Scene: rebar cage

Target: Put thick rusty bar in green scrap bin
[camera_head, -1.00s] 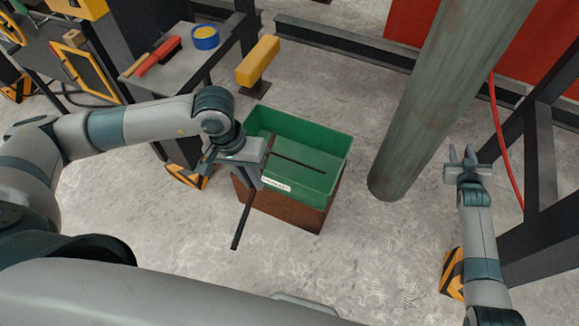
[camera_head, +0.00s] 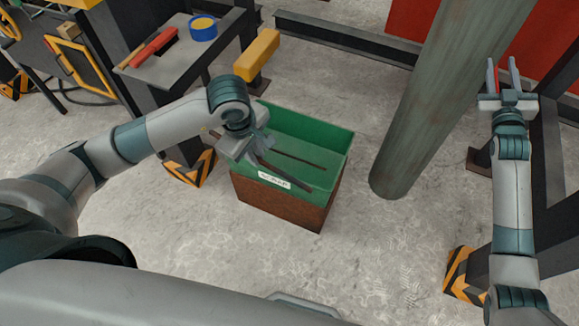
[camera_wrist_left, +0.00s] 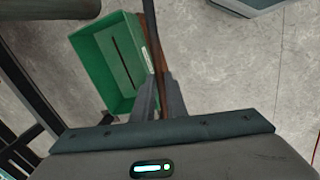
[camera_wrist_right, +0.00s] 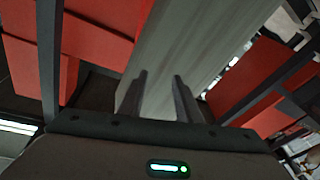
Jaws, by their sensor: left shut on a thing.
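The green scrap bin (camera_head: 338,148) stands on a rusty brown base, with a white label on its front. My left gripper (camera_head: 264,160) is above the bin's left front part and shut on the rusty bar (camera_head: 292,180). The bar slants right across the bin's front side in the head view; I cannot tell whether it touches the rim. In the left wrist view the bar (camera_wrist_left: 153,35) runs between the fingers, beside the bin (camera_wrist_left: 95,60). A thin dark strip (camera_head: 304,162) lies inside the bin. My right gripper (camera_head: 503,68) is open and empty at the right.
A thick grey-green column (camera_head: 430,110) stands right of the bin and fills the middle of the right wrist view (camera_wrist_right: 180,50). A grey bench (camera_head: 178,58) with a red tool and blue tape is at back left. A yellow post (camera_head: 258,52) stands behind the bin. The front floor is clear.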

